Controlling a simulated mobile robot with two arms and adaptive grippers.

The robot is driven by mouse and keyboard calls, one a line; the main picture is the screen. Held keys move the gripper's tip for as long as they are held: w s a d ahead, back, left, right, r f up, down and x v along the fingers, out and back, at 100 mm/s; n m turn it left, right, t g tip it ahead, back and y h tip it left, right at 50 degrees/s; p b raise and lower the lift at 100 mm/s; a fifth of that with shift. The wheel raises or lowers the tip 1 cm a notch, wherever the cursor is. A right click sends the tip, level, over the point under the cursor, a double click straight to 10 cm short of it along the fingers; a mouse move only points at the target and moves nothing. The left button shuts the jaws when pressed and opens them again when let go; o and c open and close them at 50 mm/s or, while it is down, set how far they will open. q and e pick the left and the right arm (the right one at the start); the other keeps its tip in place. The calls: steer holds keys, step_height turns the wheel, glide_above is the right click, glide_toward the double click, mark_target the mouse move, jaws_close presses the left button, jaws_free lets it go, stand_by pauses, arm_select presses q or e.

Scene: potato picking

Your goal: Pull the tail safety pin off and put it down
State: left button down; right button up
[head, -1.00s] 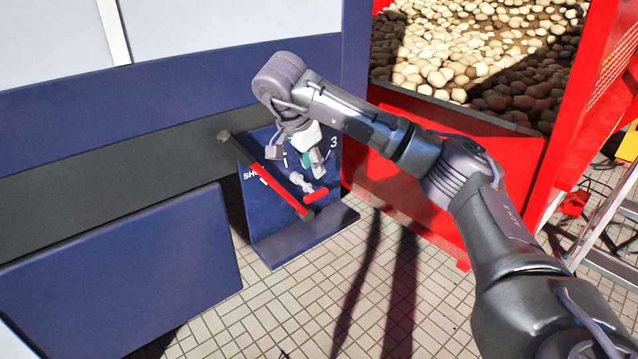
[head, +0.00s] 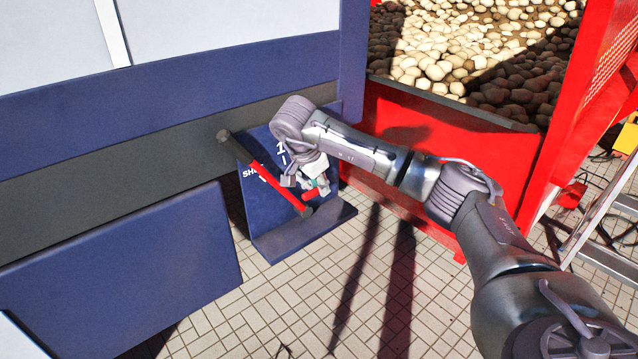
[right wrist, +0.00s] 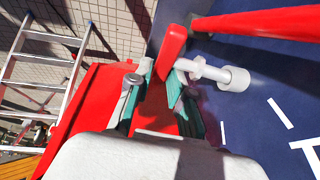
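The safety pin (right wrist: 172,52) has a red crossbar handle on a white shaft with a thicker white end at the blue panel (right wrist: 270,90). In the head view the red handle (head: 311,195) shows low on the panel, and the gripper hides most of the white shaft. My right gripper (head: 308,183) is close in front of the pin. My left gripper is not in view.
A red bar with a dark end (head: 265,170) slants across the blue panel close to the gripper. A red bin (head: 440,150) full of potatoes stands to the right, with a ladder (head: 600,215) beyond it. The tiled floor (head: 300,300) in front is clear.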

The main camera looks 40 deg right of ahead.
jaws_close()
steer(key=shift+s, duration=0.15)
steer(key=shift+s+d, duration=0.15)
steer(key=shift+s, duration=1.45)
steer(key=shift+s, duration=0.1)
steer(key=s, duration=0.2)
steer(key=shift+s+d, duration=0.1)
steer(key=shift+s, duration=0.3)
steer(key=shift+s+d, duration=0.15)
steer(key=shift+s, duration=1.35)
